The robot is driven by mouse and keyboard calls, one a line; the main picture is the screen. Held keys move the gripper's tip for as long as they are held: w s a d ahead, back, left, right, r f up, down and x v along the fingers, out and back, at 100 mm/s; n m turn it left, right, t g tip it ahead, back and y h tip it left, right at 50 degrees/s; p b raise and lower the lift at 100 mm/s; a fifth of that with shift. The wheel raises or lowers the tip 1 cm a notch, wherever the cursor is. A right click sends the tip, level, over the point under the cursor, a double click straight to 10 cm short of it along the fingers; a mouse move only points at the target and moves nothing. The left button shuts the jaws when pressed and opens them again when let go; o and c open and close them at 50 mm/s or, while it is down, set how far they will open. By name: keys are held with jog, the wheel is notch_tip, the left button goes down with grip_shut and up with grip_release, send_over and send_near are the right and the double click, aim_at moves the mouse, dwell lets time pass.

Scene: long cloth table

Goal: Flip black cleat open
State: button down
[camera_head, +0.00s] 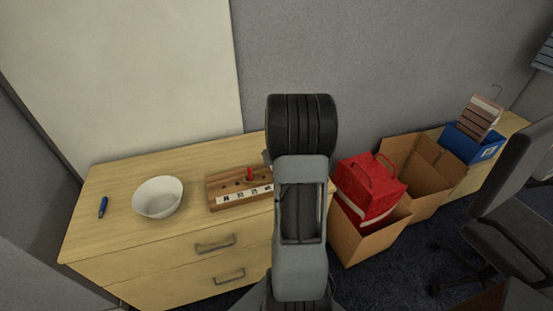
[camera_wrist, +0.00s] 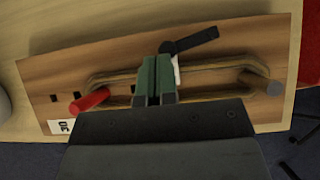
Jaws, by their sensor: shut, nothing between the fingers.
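A black cleat (camera_wrist: 194,41) lies near the far edge of a wooden board (camera_wrist: 60,75) in the wrist view, its bar slanting up to the right. My gripper (camera_wrist: 153,98) has green fingers, shut and empty, over the middle of the board just left of and below the cleat. The fingers look close to the cleat's left end; I cannot tell whether they touch. A tan rope loop (camera_wrist: 215,80) runs around a red peg (camera_wrist: 90,100) and a grey peg (camera_wrist: 262,83). In the head view my arm hides the cleat and the board's right part.
The board (camera_head: 222,181) sits on a wooden cabinet top (camera_head: 120,180). A white bowl (camera_head: 158,197) and a blue marker (camera_head: 103,207) lie to its left. A red bag (camera_head: 368,185) in a cardboard box (camera_head: 350,240) stands right of the cabinet. The wall is close behind.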

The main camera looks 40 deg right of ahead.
jog(key=shift+d, duration=0.15)
jog(key=shift+s+d, duration=0.2)
jog(key=shift+d, duration=0.45)
jog(key=shift+a, duration=0.15)
jog(key=shift+s+a, duration=0.25)
jog(key=shift+s+a+r, duration=0.2)
jog(key=shift+s+a, duration=0.25)
jog(key=shift+a, duration=0.1)
jog(key=shift+s+a+r, duration=0.2)
jog(key=shift+s+a, duration=0.25)
jog(key=shift+a, duration=0.05)
jog(key=s+a+r+p, duration=0.4)
jog(key=a+r+p, duration=0.1)
jog(key=r, duration=0.3)
jog(key=shift+a, duration=0.1)
